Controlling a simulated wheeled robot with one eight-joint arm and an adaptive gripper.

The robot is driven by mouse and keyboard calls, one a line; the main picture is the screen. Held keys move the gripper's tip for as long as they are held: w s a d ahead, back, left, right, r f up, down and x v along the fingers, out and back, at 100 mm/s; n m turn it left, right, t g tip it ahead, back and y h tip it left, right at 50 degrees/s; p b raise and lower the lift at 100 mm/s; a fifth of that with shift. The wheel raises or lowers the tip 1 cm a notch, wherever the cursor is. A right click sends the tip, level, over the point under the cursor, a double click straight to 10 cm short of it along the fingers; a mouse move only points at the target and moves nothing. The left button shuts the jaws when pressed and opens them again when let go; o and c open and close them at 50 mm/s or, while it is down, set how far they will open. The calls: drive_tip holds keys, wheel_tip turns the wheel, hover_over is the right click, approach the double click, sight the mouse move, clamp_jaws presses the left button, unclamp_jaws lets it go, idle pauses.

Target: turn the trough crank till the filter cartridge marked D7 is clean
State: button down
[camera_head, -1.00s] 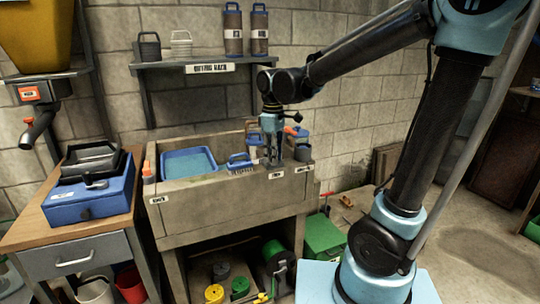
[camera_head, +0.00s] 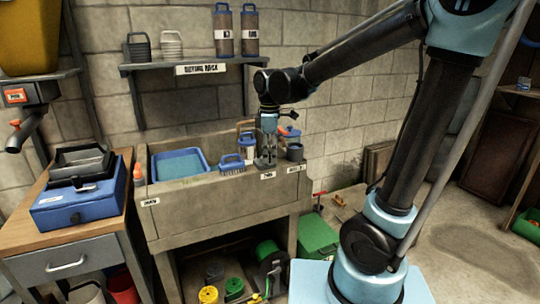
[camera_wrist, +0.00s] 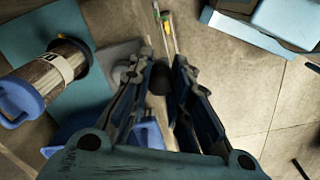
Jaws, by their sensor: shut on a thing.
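My gripper (camera_head: 266,160) points down at the front edge of the concrete trough (camera_head: 205,222). Its jaws (camera_wrist: 165,92) are shut on a small dark part, which I take to be the trough crank's grip; the fingers hide most of the crank. A filter cartridge (camera_head: 246,146) with a blue cap stands in the trough, just left of my gripper.
More cartridges (camera_head: 250,32) stand on the drying rack (camera_head: 185,69). A blue box (camera_head: 82,205) sits on the left bench.

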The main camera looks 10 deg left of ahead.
drive_tip(key=c, duration=1.7)
unclamp_jaws()
drive_tip(key=shift+r, duration=0.15)
wheel_tip(320, 180, up, 12)
drive_tip(key=shift+f, duration=0.15)
